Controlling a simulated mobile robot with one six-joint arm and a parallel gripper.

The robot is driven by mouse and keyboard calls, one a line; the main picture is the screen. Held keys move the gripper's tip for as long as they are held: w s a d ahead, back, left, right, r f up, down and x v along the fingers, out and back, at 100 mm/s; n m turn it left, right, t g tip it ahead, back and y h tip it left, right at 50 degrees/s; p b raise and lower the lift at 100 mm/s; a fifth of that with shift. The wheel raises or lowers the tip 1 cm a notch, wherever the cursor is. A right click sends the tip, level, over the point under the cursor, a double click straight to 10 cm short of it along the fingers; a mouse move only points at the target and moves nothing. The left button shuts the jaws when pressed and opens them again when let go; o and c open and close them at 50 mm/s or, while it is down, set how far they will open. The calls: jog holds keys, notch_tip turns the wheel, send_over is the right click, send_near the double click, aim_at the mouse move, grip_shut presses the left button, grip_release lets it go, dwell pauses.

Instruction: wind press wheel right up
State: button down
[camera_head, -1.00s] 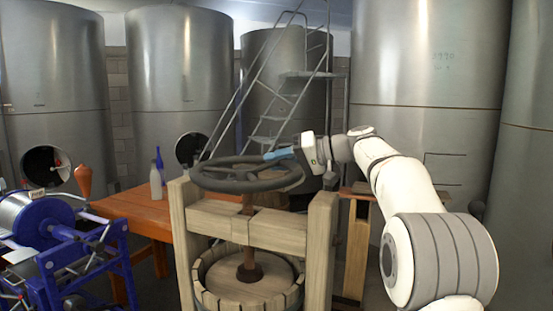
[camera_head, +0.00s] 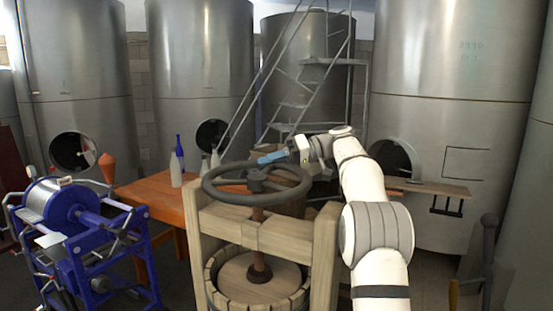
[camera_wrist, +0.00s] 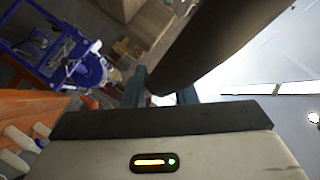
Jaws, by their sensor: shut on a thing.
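The press wheel (camera_head: 215,193) is a dark grey spoked ring on a rusty screw (camera_head: 258,228), above the wooden frame (camera_head: 325,255) of the press. The screw runs down to a round wooden plate (camera_head: 240,273) inside the slatted basket (camera_head: 218,294). My gripper (camera_head: 268,158), with blue fingers, is shut on the wheel at its far rim, right of the hub. In the wrist view the dark rim (camera_wrist: 220,40) crosses close in front, and the fingers are mostly hidden.
An orange table (camera_head: 155,200) with several bottles stands behind left of the press. A blue machine (camera_head: 85,240) is at the left. Steel tanks (camera_head: 200,70) and a metal stair (camera_head: 295,95) stand behind. A plank (camera_head: 435,188) is at the right.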

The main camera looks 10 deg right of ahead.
jog(key=shift+a+f, duration=0.1)
jog(key=shift+f, duration=0.45)
jog(key=c, duration=1.6)
grip_release()
jog(key=o, duration=0.4)
jog(key=shift+r, duration=0.2)
jog(key=shift+o, duration=0.2)
jog(key=shift+a, duration=0.1)
jog(key=shift+r, duration=0.15)
jog(key=v, duration=0.7)
jog(key=shift+d, duration=0.4)
jog(key=shift+w, duration=0.1)
